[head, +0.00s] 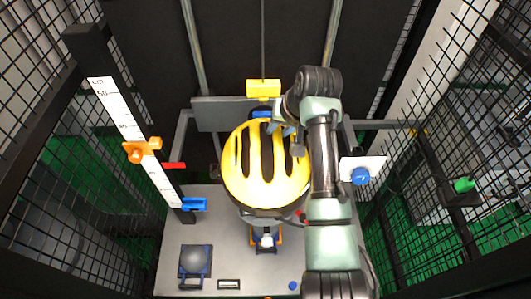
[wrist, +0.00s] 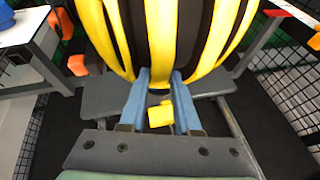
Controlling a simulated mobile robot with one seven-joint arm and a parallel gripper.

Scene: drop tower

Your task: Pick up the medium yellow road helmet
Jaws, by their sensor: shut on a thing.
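The yellow road helmet (head: 279,165) with dark vent slots is in the middle of the head view, above the grey base plate. It fills the top of the wrist view (wrist: 208,35). My gripper (head: 277,128) is at the helmet's far edge in the head view, partly hidden by my arm. In the wrist view its two blue fingers (wrist: 160,82) reach the helmet's edge and are shut on it. What lies directly under the helmet is mostly hidden.
A scale post (head: 125,125) with an orange slider (head: 141,151) stands at left. A yellow block (head: 263,89) hangs on a cable beyond the helmet. Black mesh walls enclose both sides.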

